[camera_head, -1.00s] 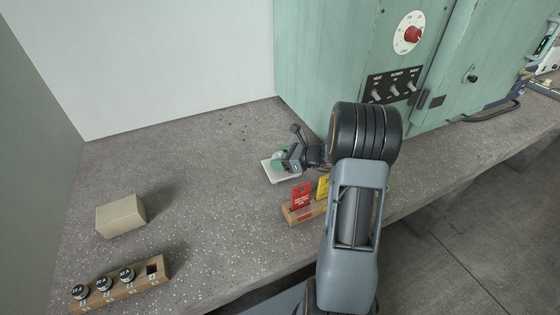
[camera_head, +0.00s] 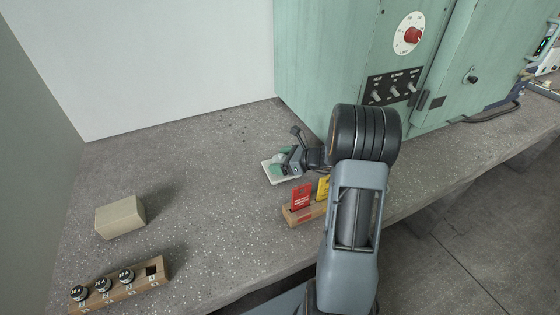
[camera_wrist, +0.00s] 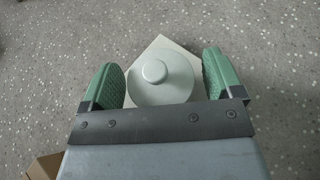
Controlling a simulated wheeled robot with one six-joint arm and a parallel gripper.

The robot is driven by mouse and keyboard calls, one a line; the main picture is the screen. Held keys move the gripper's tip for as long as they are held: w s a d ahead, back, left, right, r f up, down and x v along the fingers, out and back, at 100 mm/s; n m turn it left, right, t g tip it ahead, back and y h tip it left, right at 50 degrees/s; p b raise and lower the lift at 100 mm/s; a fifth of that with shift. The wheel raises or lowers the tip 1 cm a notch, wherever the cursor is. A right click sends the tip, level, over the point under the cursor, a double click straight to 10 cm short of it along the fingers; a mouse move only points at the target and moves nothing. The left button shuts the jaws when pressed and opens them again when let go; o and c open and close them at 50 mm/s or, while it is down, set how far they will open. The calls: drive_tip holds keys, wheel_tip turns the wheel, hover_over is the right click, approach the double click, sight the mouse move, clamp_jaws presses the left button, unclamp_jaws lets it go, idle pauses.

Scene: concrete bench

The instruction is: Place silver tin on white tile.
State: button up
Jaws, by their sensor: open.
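The silver tin (camera_wrist: 155,72) shows from above in the wrist view as a pale round lid with a knob. It appears to stand on the white tile (camera_wrist: 160,42), whose far corner shows beyond it. My gripper (camera_wrist: 164,80) is open, with one green-padded finger on each side of the tin and a visible gap at both sides. In the head view my gripper (camera_head: 284,163) is low over the white tile (camera_head: 270,179). There the tin is mostly hidden by the fingers.
A wooden holder (camera_head: 290,217) with a red card and a yellow card is close in front of the tile. A beige block (camera_head: 120,217) and a wooden rack (camera_head: 135,289) with several dark-topped jars are at left. A green cabinet (camera_head: 330,60) stands behind.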

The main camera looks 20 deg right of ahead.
drive_tip(key=p+v, duration=0.1)
drive_tip(key=v, duration=1.1)
drive_tip(key=shift+p, duration=0.3)
drive_tip(key=shift+r, duration=0.2)
